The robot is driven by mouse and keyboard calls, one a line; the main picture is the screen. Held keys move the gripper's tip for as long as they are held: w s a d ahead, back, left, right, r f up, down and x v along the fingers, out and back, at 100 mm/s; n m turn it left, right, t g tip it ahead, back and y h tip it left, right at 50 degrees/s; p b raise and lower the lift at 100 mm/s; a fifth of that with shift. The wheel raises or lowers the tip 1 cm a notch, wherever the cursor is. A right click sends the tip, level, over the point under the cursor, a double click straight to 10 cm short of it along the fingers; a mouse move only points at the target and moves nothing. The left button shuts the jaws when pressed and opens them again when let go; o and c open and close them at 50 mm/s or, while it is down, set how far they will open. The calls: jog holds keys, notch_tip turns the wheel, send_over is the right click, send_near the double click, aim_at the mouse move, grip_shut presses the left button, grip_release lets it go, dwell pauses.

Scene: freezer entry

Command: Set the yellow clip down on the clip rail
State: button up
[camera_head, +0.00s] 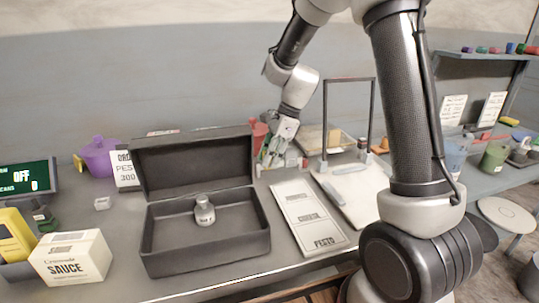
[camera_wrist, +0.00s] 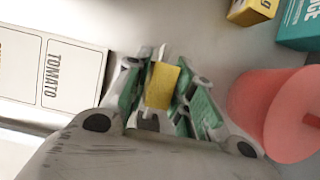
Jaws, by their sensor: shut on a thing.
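The yellow clip (camera_wrist: 161,86) sits between the green-padded fingers of my gripper (camera_wrist: 160,92) in the wrist view. The fingers are closed on it. In the head view my gripper (camera_head: 271,158) points down at the back of the counter, just right of the black case; the clip is too small to make out there. A pale narrow piece shows just past the clip in the wrist view, and I cannot tell whether it is part of the clip or the rail. I cannot pick out the clip rail with certainty.
A red pot (camera_wrist: 285,112) stands close beside my gripper, also in the head view (camera_head: 259,133). The open black case (camera_head: 205,250) holds a small bottle (camera_head: 205,211). A printed card (camera_head: 308,218) and a white board (camera_head: 352,195) lie right of it. A dark frame (camera_head: 325,120) stands behind.

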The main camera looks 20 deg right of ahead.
jog(key=o, duration=0.9)
jog(key=shift+o, duration=0.2)
jog(key=v, duration=1.2)
jog(key=s+d+r+n+t+h, duration=0.1)
jog(key=s+d+n, duration=0.2)
jog(key=s+n, duration=0.3)
jog(key=s+d+r+n+t+h, duration=0.1)
jog(key=s+d+n+t+h, duration=0.1)
jog(key=s+n, duration=0.4)
jog(key=s+d+r+n+t+h, duration=0.1)
jog(key=s+d+n, duration=0.4)
jog(key=s, duration=0.9)
jog(key=shift+s+r+n+h, duration=0.3)
jog(key=shift+r+n, duration=0.2)
jog(key=shift+r, duration=0.1)
